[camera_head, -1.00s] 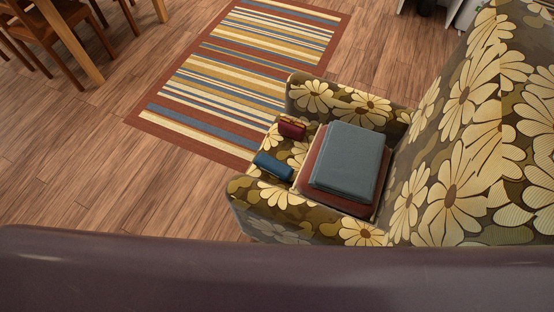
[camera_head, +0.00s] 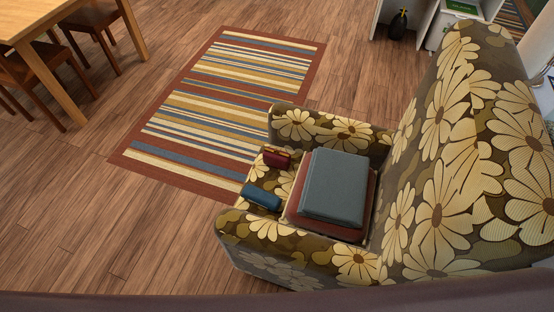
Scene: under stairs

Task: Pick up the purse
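A small dark red purse (camera_head: 277,158) lies on the seat of a flower-patterned armchair (camera_head: 437,190), near the seat's front edge and the far armrest. A blue item (camera_head: 262,196), perhaps a second purse or a case, lies on the same seat nearer the close armrest. Which of the two the task means, I cannot tell. Neither of my grippers shows in the head view.
Folded grey cloth (camera_head: 334,186) on a reddish-brown one (camera_head: 304,222) fills the rear of the seat. A striped rug (camera_head: 190,120) lies before the chair. A wooden table (camera_head: 44,18) and chairs stand upper left. Bare floor (camera_head: 110,235) lies left. A dark surface (camera_head: 270,304) crosses the bottom edge.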

